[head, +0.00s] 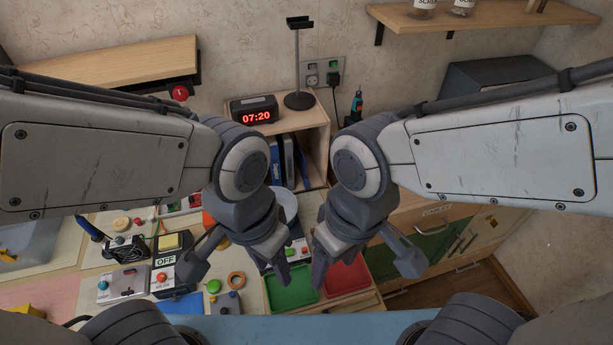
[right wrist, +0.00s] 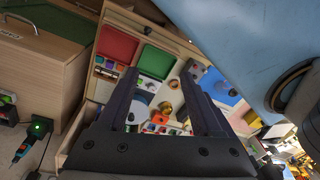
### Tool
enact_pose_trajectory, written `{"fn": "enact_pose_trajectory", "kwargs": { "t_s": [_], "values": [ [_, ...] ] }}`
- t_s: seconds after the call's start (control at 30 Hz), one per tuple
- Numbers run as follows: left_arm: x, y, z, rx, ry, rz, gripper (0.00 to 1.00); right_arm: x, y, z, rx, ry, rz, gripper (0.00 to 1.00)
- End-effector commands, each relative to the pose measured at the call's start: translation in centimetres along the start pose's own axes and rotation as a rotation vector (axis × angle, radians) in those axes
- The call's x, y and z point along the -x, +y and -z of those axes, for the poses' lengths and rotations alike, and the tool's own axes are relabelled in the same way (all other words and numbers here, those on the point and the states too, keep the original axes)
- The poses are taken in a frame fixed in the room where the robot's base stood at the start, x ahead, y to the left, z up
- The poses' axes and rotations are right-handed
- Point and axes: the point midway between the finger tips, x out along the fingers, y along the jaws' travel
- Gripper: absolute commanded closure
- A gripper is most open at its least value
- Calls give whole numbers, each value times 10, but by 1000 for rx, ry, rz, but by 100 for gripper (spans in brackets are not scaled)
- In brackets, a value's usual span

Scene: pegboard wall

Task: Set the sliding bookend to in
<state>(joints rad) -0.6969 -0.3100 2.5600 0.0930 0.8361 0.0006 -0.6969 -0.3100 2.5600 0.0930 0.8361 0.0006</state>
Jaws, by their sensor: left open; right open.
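The open-fronted wooden shelf box (head: 318,132) stands against the wall in the head view. It holds upright books, including a blue one (head: 274,160) and a grey one (head: 289,160). The sliding bookend cannot be made out; my arms hide part of the box. My left gripper (head: 277,265) is open and empty, in front of and below the box. My right gripper (head: 324,265) is open and empty close beside it, over the trays. In the right wrist view, the right gripper's fingers (right wrist: 167,105) stand apart with nothing held between them.
A clock (head: 254,110) and a stand (head: 298,98) sit on the box. Green (head: 291,288) and red (head: 347,275) trays lie below my grippers. Switch boxes, including one marked OFF (head: 168,262), crowd the left. A wooden drawer cabinet (head: 455,235) stands at right.

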Motion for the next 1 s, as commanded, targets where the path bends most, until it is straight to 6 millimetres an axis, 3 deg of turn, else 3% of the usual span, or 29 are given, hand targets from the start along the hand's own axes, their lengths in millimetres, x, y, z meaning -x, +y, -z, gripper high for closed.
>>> {"fn": "enact_pose_trajectory", "kwargs": {
  "t_s": [0.23,0.27,0.4,0.43,0.57,0.67,0.77,0.9,1.0],
  "values": [
    [0,0,0,0,0,0,55,0,0,0,0,0,0,33],
    [0,0,0,0,0,0,55,0,0,0,0,0,0,41],
    [-8,-1,0,0,0,0,55,-7,1,12,-13,-1,17,94],
    [-12,-1,-1,0,0,0,55,-10,2,20,-18,1,26,100],
    [-38,-3,-2,0,0,0,55,-34,17,74,-60,16,99,100],
    [-61,-4,-3,0,0,0,55,-62,44,131,-100,58,171,100],
    [-82,-6,-4,-1,0,0,55,-93,87,183,-138,122,235,100],
    [-110,-8,-6,-1,0,0,55,-144,165,242,-187,239,297,100],
    [-126,-9,-7,-1,0,0,55,-178,223,268,-215,327,317,100]
  ]
}}
